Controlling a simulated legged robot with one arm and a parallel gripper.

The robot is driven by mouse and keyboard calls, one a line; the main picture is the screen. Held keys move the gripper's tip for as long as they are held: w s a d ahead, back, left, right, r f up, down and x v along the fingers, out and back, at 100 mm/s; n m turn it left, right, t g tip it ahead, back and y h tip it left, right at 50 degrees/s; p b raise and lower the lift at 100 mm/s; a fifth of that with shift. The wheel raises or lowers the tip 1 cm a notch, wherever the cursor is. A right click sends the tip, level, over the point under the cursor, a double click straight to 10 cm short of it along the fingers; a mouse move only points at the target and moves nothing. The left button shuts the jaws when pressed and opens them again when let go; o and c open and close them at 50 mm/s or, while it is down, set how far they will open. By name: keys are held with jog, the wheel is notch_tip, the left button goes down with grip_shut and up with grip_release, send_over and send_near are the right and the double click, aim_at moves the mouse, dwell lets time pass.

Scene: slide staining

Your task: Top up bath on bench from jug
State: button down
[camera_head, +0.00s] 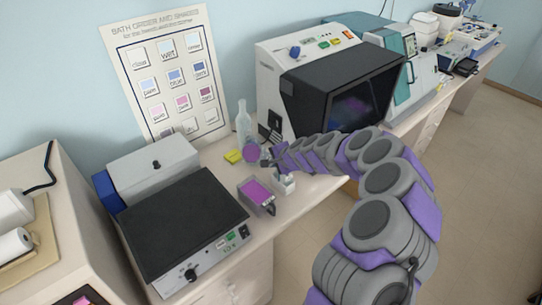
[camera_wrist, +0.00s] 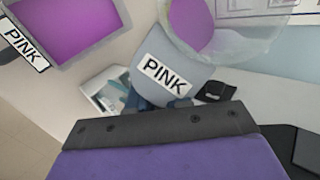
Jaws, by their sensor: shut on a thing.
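The bath (camera_head: 258,191), an open rectangular tray of pink-purple liquid, sits on the bench. In the wrist view the bath (camera_wrist: 75,28) is at the upper left, with a "PINK" tag. A clear jug (camera_head: 252,153) with pink liquid is behind the bath in the head view. In the wrist view the jug (camera_wrist: 235,28) is at the top, with a grey "PINK" label plate. My gripper (camera_head: 272,159) is shut on the jug at its near side; my gripper's fingertips (camera_wrist: 150,104) are partly hidden behind its dark front edge. I cannot tell the jug's exact tilt or clearance.
A white holder (camera_head: 285,184) stands right of the bath. A black-topped heater (camera_head: 180,225) is at left, and a black-hooded machine (camera_head: 340,92) at right. A bath-order chart (camera_head: 172,80) is behind.

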jog(key=shift+s+d+r+m+g+p, duration=0.15)
jog(key=shift+g+p, duration=0.3)
jog(key=shift+p, duration=1.15)
jog(key=shift+s+a+r+m+g+p, duration=0.1)
jog(key=shift+g+p, duration=0.4)
jog(key=shift+p, duration=1.05)
jog(key=shift+s+d+r+m+g+p, duration=0.15)
jog(key=shift+g+p, duration=0.3)
jog(key=shift+p, duration=1.15)
jog(key=g+p, duration=0.1)
jog(key=p, duration=0.2)
jog(key=shift+s+h+p, duration=0.2)
jog(key=shift+h+p, duration=0.15)
jog(key=shift+h, duration=0.05)
jog(key=g+p, duration=0.1)
jog(key=p, duration=0.1)
jog(key=g+p, duration=0.1)
jog(key=p, duration=0.1)
jog(key=shift+s+f+m+p, duration=0.25)
jog(key=shift+s+m+p, duration=0.1)
jog(key=shift+s+m, duration=0.05)
jog(key=shift+s+g+p, duration=0.15)
jog(key=shift+g+p, duration=0.35)
jog(key=shift+p, duration=0.4)
jog(key=shift+s+f+m+g+p, duration=0.2)
jog(key=shift+s+g+p, duration=0.05)
jog(key=shift+g+p, duration=0.35)
jog(key=shift+s+f+m+g+p, duration=0.15)
jog(key=shift+s+m+g+p, duration=0.1)
jog(key=shift+g+p, duration=0.3)
